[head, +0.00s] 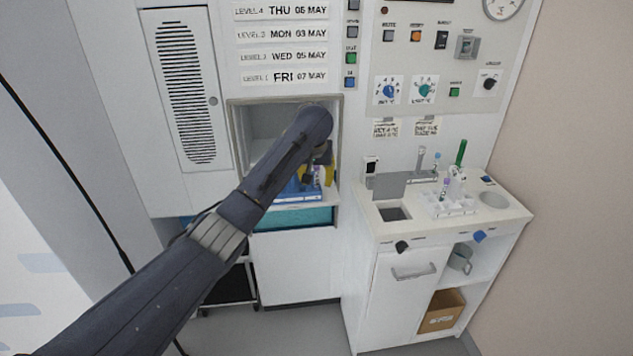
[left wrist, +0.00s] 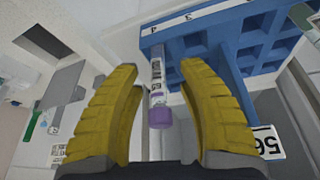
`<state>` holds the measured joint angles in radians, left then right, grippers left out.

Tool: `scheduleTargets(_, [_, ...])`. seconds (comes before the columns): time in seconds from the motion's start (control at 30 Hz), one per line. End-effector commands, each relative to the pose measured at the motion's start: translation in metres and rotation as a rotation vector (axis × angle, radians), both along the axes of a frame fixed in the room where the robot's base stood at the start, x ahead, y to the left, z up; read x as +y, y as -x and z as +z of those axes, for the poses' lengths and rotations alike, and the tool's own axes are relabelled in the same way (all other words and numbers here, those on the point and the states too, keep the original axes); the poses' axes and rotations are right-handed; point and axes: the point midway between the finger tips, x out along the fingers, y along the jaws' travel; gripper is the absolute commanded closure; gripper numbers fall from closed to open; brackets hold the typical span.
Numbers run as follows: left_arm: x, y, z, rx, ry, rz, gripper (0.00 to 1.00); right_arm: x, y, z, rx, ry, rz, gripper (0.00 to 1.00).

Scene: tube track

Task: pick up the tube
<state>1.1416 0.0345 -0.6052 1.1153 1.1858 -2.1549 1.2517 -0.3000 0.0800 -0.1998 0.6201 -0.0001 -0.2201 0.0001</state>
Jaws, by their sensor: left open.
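In the left wrist view a tube (left wrist: 157,88) with a purple cap and a printed label lies between the two yellow fingers of my left gripper (left wrist: 158,70). The fingers are open, with a gap on both sides of the tube. The tube's far end meets the edge of a blue rack (left wrist: 232,48) with square holes. In the head view my left gripper (head: 317,176) is inside the open wall compartment, over the blue rack (head: 298,190). My arm hides part of the rack and the tube there. My right gripper is not in view.
At the right, a white counter (head: 395,226) bears a white rack (head: 437,207) with several tubes, and has a square opening (head: 394,212). A cardboard box (head: 442,311) stands on the lower shelf.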

Motion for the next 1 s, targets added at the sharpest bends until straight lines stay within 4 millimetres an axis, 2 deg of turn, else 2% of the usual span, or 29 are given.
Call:
scheduleTargets(0.07, [0.0,0.0001,0.0001,0.0,0.0,0.0,0.58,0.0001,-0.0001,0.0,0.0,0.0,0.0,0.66])
scheduleTargets(0.43, [-0.0002,0.0002,0.0002,0.0,0.0,0.0,1.0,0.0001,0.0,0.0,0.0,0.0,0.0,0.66])
scheduleTargets(0.83, [-0.0002,0.0002,0.0007,0.0,0.0,0.0,1.0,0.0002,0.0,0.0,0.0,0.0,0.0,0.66])
scheduleTargets(1.0, [-0.0002,-0.0001,0.0066,-0.001,0.0,0.0,1.0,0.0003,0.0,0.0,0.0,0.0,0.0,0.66])
